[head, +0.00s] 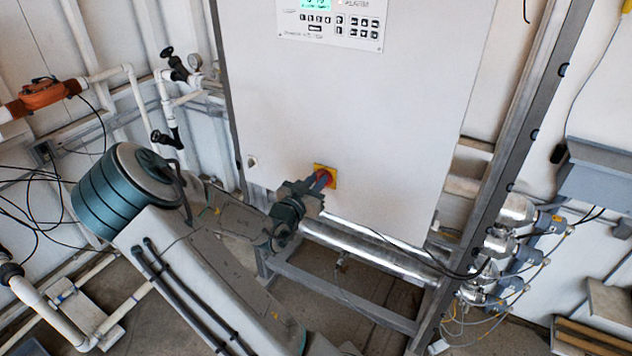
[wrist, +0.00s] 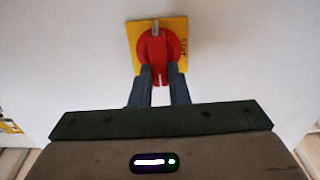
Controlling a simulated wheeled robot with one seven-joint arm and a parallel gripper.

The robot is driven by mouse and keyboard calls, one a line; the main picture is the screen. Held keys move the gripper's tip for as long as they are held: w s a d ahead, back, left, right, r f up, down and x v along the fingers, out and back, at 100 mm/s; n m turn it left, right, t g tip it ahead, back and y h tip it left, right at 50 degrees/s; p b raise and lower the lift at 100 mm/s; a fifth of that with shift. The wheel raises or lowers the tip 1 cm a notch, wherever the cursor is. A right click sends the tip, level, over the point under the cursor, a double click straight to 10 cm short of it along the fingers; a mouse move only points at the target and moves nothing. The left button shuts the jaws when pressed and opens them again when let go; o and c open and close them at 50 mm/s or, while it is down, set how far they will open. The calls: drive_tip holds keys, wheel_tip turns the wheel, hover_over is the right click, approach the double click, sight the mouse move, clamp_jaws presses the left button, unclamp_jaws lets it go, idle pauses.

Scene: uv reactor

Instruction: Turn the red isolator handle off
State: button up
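The red isolator handle (wrist: 156,58) sits on a yellow square plate (wrist: 179,32) on the front of the white cabinet. In the wrist view the handle's bar stands upright, its lower end between the two fingers of my gripper (wrist: 161,82). The fingers are close on either side of the bar; whether they touch it I cannot tell. In the head view my gripper (head: 318,184) reaches the yellow plate (head: 332,174) from the lower left and covers most of the handle.
The white cabinet (head: 360,110) has a control panel (head: 330,24) at its top. A small lock (head: 252,162) is at its lower left. A metal frame and a shiny tube (head: 370,249) run below. Pipes and valves (head: 175,70) stand at the left.

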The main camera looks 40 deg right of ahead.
clamp_jaws()
drive_tip(key=shift+n, duration=0.3)
drive_tip(key=shift+w+a+f+n+p, duration=0.1)
drive_tip(key=shift+w+f+n+p, duration=0.3)
drive_tip(key=shift+n, duration=2.5)
drive_tip(key=shift+w+a+f+n+p, duration=0.15)
drive_tip(key=shift+n+p, duration=0.4)
drive_tip(key=shift+n, duration=2.35)
drive_tip(key=shift+w+a+f+n+p, duration=0.1)
drive_tip(key=shift+w+f+n+p, duration=0.3)
drive_tip(key=shift+n, duration=2.5)
drive_tip(key=shift+s+r, duration=0.15)
drive_tip(key=shift+s, duration=0.05)
